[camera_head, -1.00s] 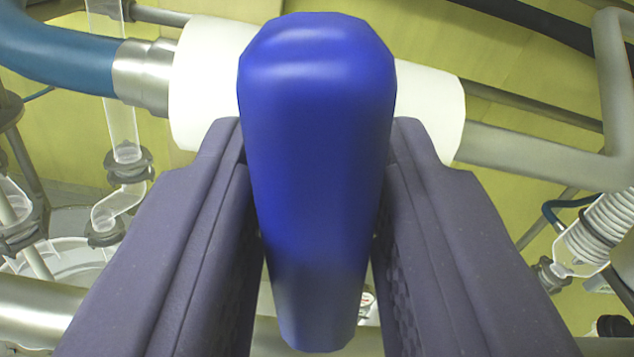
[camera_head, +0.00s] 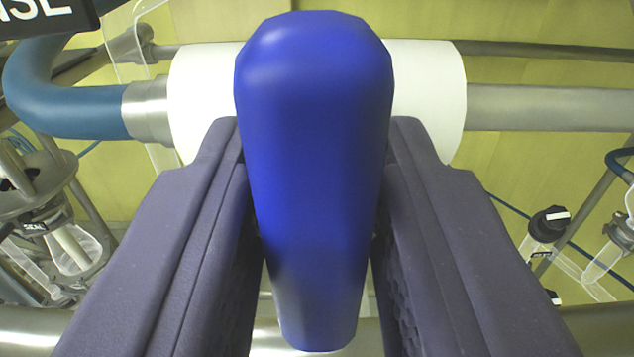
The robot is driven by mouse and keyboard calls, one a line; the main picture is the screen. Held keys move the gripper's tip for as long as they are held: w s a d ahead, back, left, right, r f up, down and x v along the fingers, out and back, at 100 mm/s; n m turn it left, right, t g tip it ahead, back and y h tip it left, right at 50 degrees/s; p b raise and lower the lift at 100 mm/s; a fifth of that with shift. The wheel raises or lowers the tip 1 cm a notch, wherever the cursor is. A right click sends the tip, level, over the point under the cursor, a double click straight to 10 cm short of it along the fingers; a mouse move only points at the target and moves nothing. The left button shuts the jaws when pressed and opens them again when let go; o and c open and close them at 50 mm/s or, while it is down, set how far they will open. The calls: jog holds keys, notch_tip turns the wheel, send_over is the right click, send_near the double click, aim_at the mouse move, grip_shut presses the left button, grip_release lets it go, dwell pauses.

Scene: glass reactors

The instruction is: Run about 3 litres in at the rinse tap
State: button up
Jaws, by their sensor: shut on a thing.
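A blue tap handle (camera_head: 315,160) stands in the middle of the view, pointing at the camera. My gripper (camera_head: 312,240) is shut on it, one dark finger on each side. Behind the handle is a white valve body (camera_head: 430,95) on a horizontal pipe. A blue hose (camera_head: 60,95) joins its left side through a metal collar (camera_head: 147,110). The handle and my fingers hide the middle of the valve body. No flow or volume reading is visible.
A metal pipe (camera_head: 550,107) runs right from the valve. Glassware with a small "SEAL" label (camera_head: 36,226) stands at the left. A black knob (camera_head: 550,222) is at the right. A thick metal pipe (camera_head: 30,330) crosses below. A yellow wall (camera_head: 520,75) lies behind.

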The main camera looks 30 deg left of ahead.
jog(key=o, duration=0.9)
jog(key=b+v, duration=0.2)
jog(key=v, duration=0.5)
jog(key=shift+s+d, duration=0.25)
jog(key=shift+s, duration=0.05)
